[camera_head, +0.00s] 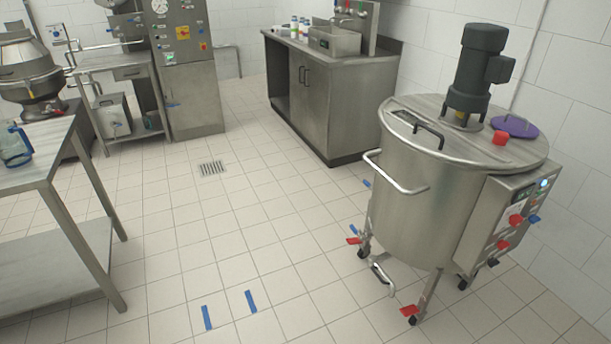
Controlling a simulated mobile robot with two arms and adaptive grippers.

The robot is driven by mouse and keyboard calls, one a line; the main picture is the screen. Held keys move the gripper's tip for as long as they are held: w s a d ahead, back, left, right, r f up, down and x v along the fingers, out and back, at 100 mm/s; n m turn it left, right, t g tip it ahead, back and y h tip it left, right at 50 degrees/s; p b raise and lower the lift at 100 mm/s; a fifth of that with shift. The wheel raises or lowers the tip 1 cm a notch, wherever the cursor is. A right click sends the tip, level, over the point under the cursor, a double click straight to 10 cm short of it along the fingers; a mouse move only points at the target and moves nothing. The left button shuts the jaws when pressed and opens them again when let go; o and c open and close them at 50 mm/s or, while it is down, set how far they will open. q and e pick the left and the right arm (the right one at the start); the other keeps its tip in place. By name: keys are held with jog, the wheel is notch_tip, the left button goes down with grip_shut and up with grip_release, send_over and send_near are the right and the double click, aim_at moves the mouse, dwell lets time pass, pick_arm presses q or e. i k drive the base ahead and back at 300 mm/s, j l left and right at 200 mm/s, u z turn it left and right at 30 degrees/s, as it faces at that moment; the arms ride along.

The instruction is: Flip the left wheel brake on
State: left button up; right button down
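The steel cup filler tank (415,205) stands on wheeled legs at the right of the head view, with a dark motor on its lid. A red brake pedal (353,241) sits by the left caster wheel (363,252). Another red brake pedal (408,310) sits by the front caster wheel (412,320). I cannot tell from here whether either brake is on or off. A third wheel (462,284) shows under the control box. Neither of my grippers is in view.
A curved handle (396,174) sticks out from the tank's left side, and a lower bar (381,273) hangs near the legs. Blue tape strips (206,317) mark the floor. A steel table (50,160) stands at left, a cabinet (330,105) behind. The tiled floor between is clear.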

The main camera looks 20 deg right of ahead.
aim_at(354, 239)
jog(key=i+z, duration=0.15)
jog(key=i, duration=0.35)
jog(key=i+j+z, duration=0.15)
jog(key=i, duration=0.35)
jog(key=i+j+z, duration=0.15)
jog(key=i, duration=0.35)
jog(key=i+j+z, duration=0.15)
jog(key=i, duration=0.35)
jog(key=i+j+z, duration=0.25)
jog(key=z, duration=0.25)
jog(key=i+j+z, duration=0.6)
jog(key=j+z, duration=0.4)
jog(key=i+j+z, duration=0.15)
jog(key=j+z, duration=0.6)
jog(key=j, duration=0.5)
jog(key=i, duration=0.05)
